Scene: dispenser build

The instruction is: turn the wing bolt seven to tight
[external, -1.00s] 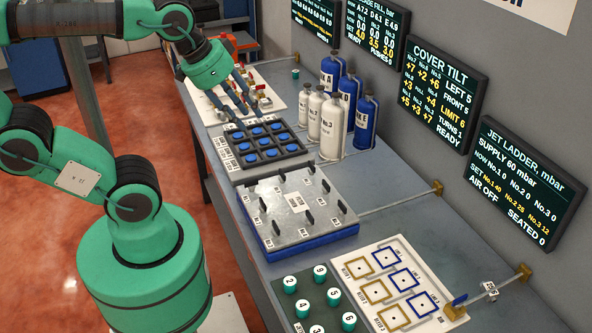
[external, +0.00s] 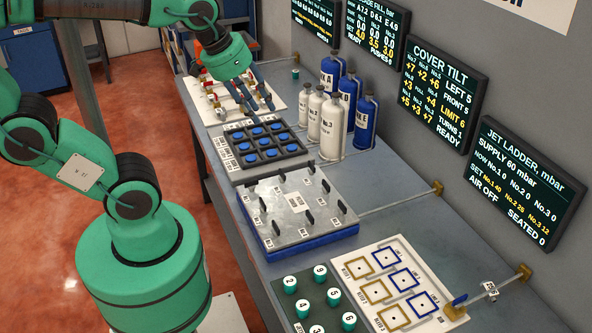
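The grey metal cover plate (external: 271,229) lies on a blue base near the middle of the bench. Several dark upright wing bolts, one of them at the near edge (external: 308,226), stand around it. Their number labels are too small to read, so I cannot tell which is seven or how tight it is. My gripper (external: 256,110) points down over the far part of the bench, above the far edge of the blue-button pad and well away from the plate. Its fingers are apart with nothing visible between them.
The blue-button pad (external: 238,154) lies between my gripper and the plate. White and blue bottles (external: 331,130) stand to its right. The COVER TILT screen (external: 442,92) shows LEFT 5, FRONT 5, LIMIT 6, READY. Numbered green knobs (external: 290,285) are at the near end.

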